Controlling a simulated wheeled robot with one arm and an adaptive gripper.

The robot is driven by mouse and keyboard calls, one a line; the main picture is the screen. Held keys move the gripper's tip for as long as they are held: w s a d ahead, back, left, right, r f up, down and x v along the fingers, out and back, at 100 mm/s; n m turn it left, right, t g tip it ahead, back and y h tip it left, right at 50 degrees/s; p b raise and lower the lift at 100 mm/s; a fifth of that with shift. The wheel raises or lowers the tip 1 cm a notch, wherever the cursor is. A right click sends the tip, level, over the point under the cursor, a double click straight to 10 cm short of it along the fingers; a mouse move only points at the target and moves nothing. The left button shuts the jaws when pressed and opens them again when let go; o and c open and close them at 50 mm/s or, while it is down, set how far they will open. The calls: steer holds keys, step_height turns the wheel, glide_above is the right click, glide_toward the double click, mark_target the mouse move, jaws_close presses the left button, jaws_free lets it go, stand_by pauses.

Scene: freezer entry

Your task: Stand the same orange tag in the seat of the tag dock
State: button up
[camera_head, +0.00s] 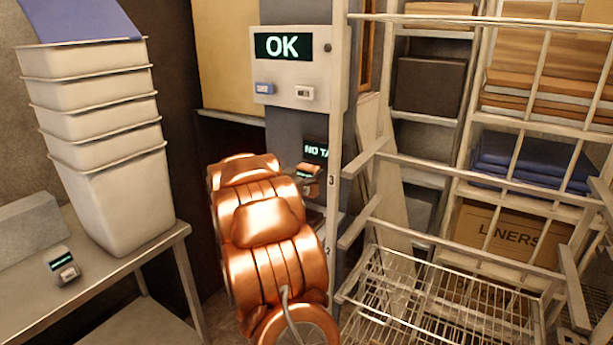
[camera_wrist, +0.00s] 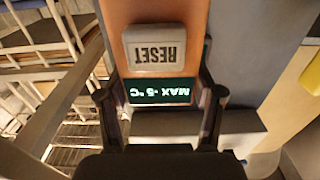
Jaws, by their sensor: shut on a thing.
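My gripper (camera_wrist: 160,95) is shut on the orange tag (camera_wrist: 164,12), with one finger at each side of it. In the wrist view the tag's white RESET button and its dark display reading MAX -5 °C appear upside down. In the head view a small orange part of the tag (camera_head: 310,166) shows past my arm, in front of the post. A dark display reading "NO TA…" (camera_head: 315,150), apparently the tag dock's, is right behind and above it, partly covered. The dock's seat is hidden by my arm; I cannot tell whether the tag touches it.
A white panel (camera_head: 291,93) reading OK is above the dock. A wire rack (camera_head: 440,300) and upright frame stand close at right. Stacked white tubs (camera_head: 110,190) and a small dark device (camera_head: 63,265) are on the left table (camera_head: 125,270). Shelves with boxes are behind.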

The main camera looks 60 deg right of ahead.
mark_target(306, 192)
steer(key=shift+f+b, duration=2.75)
steer(key=shift+f, duration=0.35)
steer(key=shift+a+p, duration=0.2)
steer(key=shift+p, duration=0.4)
steer(key=shift+f+p, duration=0.2)
steer(key=shift+p, duration=0.45)
stand_by(0.6)
steer(key=shift+f+b, duration=0.3)
steer(key=shift+f, duration=0.85)
stand_by(1.3)
steer(key=o, duration=1.1)
